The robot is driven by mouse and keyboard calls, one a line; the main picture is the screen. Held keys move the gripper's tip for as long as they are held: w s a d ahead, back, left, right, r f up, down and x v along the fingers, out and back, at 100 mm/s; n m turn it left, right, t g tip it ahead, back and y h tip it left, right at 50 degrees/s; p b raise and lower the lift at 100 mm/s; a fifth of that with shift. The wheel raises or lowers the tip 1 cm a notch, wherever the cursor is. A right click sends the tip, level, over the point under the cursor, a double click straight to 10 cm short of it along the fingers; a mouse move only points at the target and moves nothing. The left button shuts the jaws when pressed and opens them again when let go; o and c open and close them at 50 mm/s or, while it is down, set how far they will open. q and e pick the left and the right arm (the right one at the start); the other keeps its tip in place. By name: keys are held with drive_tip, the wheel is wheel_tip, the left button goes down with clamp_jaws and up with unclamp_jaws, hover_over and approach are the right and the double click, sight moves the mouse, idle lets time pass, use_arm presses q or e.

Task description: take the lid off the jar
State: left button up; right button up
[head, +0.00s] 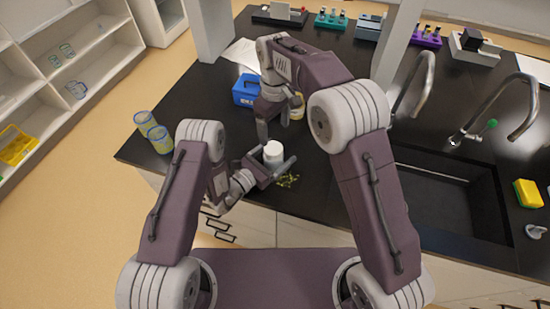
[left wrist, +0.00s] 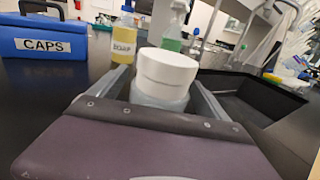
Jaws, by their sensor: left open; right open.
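The jar is pale, with a wide white lid (head: 273,147) on top, and stands upright near the counter's front edge. In the left wrist view the lid (left wrist: 166,68) sits on the translucent grey jar body (left wrist: 160,97). My left gripper (head: 275,160) is open, low, with one finger on each side of the jar; I cannot tell whether they touch it. My right gripper (head: 274,122) is open and empty, pointing down just behind and above the jar. The lower part of the jar is hidden by my left gripper.
A blue box (head: 246,93) marked CAPS and a soap bottle (left wrist: 124,38) stand behind the jar. Two yellowish beakers (head: 160,139) stand at the left edge. A sink (head: 445,195) lies to the right. Yellow-green bits (head: 288,181) lie in front of the jar.

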sight(273, 149)
use_arm(q)
drive_tip(key=shift+w+d+r, duration=0.15)
drive_tip(key=shift+w+d, duration=0.05)
drive_tip(key=shift+w, duration=0.05)
use_arm(e)
drive_tip(key=shift+s+a+r, duration=0.15)
drive_tip(key=shift+s+a, duration=0.15)
drive_tip(key=shift+a, duration=0.05)
use_arm(q)
drive_tip(key=shift+w+d, duration=0.15)
drive_tip(key=shift+c, duration=0.2)
use_arm(e)
drive_tip(key=shift+w+d, duration=0.15)
drive_tip(key=shift+w, duration=0.05)
use_arm(q)
clamp_jaws()
use_arm(e)
drive_tip(key=shift+s, duration=0.1)
drive_tip(key=m, duration=0.8)
drive_tip(key=shift+m, duration=0.4)
drive_tip(key=m, duration=0.6)
drive_tip(key=shift+m, duration=0.3)
drive_tip(key=m, duration=0.9)
drive_tip(key=shift+m, duration=0.3)
drive_tip(key=m, duration=0.5)
drive_tip(key=shift+m, duration=0.4)
drive_tip(key=m, duration=0.5)
wheel_tip(273, 149, down, 8)
